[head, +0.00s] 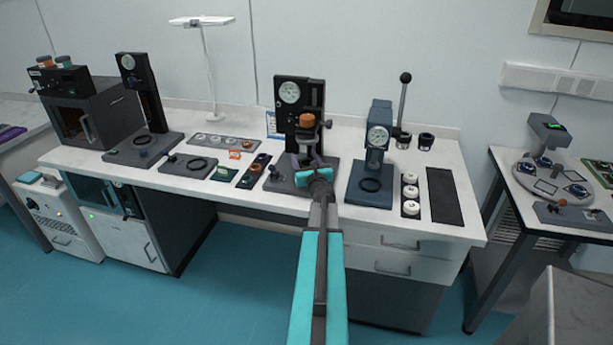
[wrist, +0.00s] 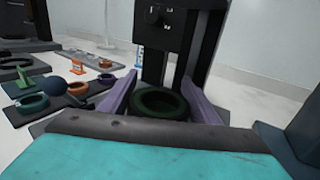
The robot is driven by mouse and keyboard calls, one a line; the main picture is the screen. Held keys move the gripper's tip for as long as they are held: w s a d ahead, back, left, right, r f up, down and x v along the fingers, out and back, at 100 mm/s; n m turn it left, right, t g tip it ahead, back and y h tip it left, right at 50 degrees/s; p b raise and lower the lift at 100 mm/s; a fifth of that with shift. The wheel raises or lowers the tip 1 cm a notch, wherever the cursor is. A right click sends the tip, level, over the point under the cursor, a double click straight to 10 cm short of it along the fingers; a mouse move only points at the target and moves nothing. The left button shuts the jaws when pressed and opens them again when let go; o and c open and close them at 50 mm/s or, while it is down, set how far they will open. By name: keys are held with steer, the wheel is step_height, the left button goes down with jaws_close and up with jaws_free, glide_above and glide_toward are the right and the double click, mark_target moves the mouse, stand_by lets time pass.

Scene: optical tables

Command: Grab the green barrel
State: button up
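A dark green, ring-shaped barrel (wrist: 160,103) stands between the two purple fingers of my gripper (wrist: 160,78) in the wrist view, in front of the black press column (wrist: 154,50). The fingers are spread, one on each side of it; no firm grip shows. In the head view my gripper (head: 308,158) is low over the base of the middle press (head: 290,110), under its orange-topped part (head: 307,121). My arm and gripper hide the barrel there. A second, lighter green ring (wrist: 32,102) lies on a mat at the left in the wrist view.
Another press (head: 372,150) stands close on the right. White round pieces (head: 410,192) and a dark mat (head: 443,196) lie beyond it.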

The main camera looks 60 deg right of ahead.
steer(key=c, duration=0.8)
steer(key=shift+o, duration=0.2)
steer(key=shift+r, duration=0.1)
steer(key=shift+r, duration=0.7)
steer(key=shift+r+b, duration=0.3)
steer(key=shift+r, duration=0.6)
steer(key=s+a+r, duration=0.1)
steer(key=s+a, duration=0.5)
steer(key=s, duration=0.6)
steer(key=shift+a+r, duration=0.25)
steer(key=shift+r, duration=0.1)
steer(key=p, duration=0.3)
steer(key=shift+s+a, duration=0.2)
